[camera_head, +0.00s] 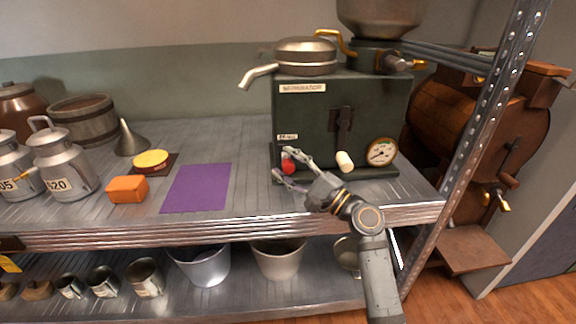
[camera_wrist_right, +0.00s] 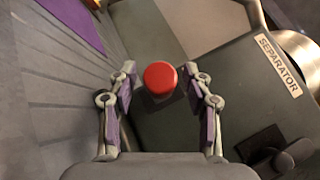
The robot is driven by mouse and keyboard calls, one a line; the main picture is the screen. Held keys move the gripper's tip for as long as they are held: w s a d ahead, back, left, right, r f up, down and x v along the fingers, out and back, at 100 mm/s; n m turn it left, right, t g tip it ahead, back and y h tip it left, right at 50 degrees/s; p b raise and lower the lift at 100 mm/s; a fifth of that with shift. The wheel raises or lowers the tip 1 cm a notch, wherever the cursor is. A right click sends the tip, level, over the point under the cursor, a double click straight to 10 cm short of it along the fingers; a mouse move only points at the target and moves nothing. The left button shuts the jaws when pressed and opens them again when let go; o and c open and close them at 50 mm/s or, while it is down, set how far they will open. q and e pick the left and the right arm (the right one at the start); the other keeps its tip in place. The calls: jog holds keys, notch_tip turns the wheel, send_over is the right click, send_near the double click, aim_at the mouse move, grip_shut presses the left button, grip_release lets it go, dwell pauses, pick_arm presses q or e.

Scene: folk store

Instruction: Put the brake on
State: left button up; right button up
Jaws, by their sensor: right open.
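The dark green separator (camera_head: 310,108) stands on the shelf in the head view, its name plate also showing in the right wrist view (camera_wrist_right: 279,66). A red knob (camera_head: 289,166) is low on its front left, under a small label too small to read for certain. In the right wrist view the red knob (camera_wrist_right: 160,77) appears between the fingertips. My right gripper (camera_head: 281,164) is open around or just in front of this knob; I see no finger clearly touching it. It also shows open in the right wrist view (camera_wrist_right: 158,90). My left gripper is not in view.
A crank with a white handle (camera_head: 345,161) and a round gauge (camera_head: 381,151) are on the separator's front. A purple mat (camera_head: 198,188), an orange block (camera_head: 127,189) and milk cans (camera_head: 62,165) lie left. A metal post (camera_head: 480,125) rises at right.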

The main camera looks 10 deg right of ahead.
jog(key=v, duration=1.2)
jog(key=shift+c, duration=0.4)
